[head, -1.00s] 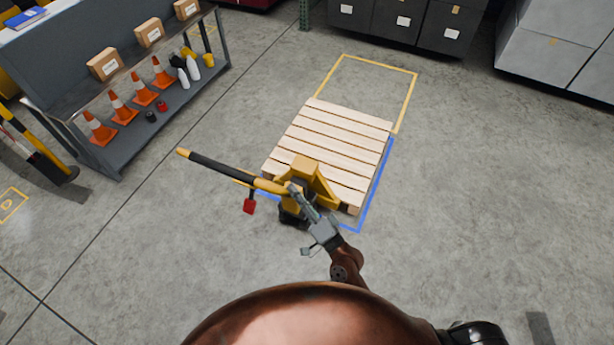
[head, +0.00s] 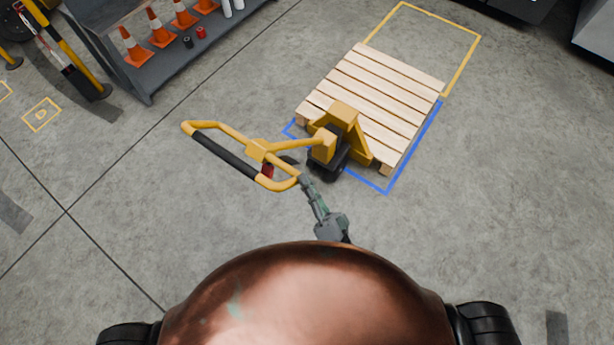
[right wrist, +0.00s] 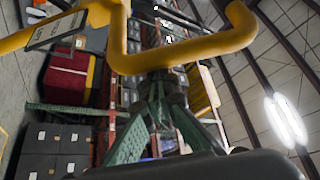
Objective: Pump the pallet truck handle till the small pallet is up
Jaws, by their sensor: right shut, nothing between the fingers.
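The wooden small pallet (head: 378,88) rests over the blue floor outline, with the yellow pallet truck (head: 340,118) at its near edge. How far the pallet is off the floor is hard to tell. The truck's handle (head: 222,157) is a yellow loop with a black grip bar, tilted out to the left. A red part (head: 267,171) shows by the loop. My right gripper (head: 306,183) is shut and empty, at the loop's near right corner; contact is unclear. In the right wrist view the yellow handle (right wrist: 190,50) crosses just beyond the green fingers (right wrist: 160,82). My left gripper is out of view.
A grey shelf (head: 140,75) with orange cones (head: 160,28) stands at upper left, a yellow and black barrier (head: 68,55) beside it. A yellow floor outline (head: 440,25) lies beyond the pallet. Floor to the right is clear.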

